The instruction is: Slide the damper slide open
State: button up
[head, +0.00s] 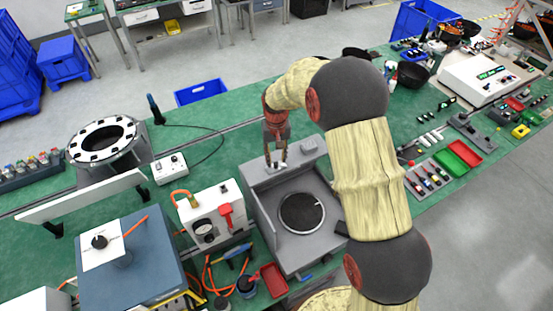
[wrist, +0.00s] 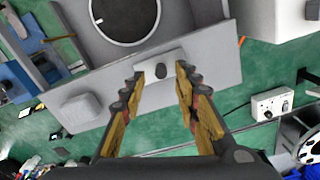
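The slide also shows in the head view (head: 282,166), small and partly hidden by the fingers. The grey unit (head: 262,208) has a round dark mesh disc (head: 302,213) in its front recess. My gripper (head: 277,161) points down over the back ledge. I cannot tell how far the slide stands open.
A raised grey block (head: 309,145) sits on the ledge right of the slide. A white box with a gauge and red lever (head: 212,217) stands close left of the unit. A small white control box (head: 170,168) and cable lie behind on the green bench (head: 235,105).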

aim_at(276, 165)
jog(key=shift+f, duration=1.15)
jog(key=shift+a, duration=0.1)
jog(key=shift+c, duration=1.1)
grip_shut()
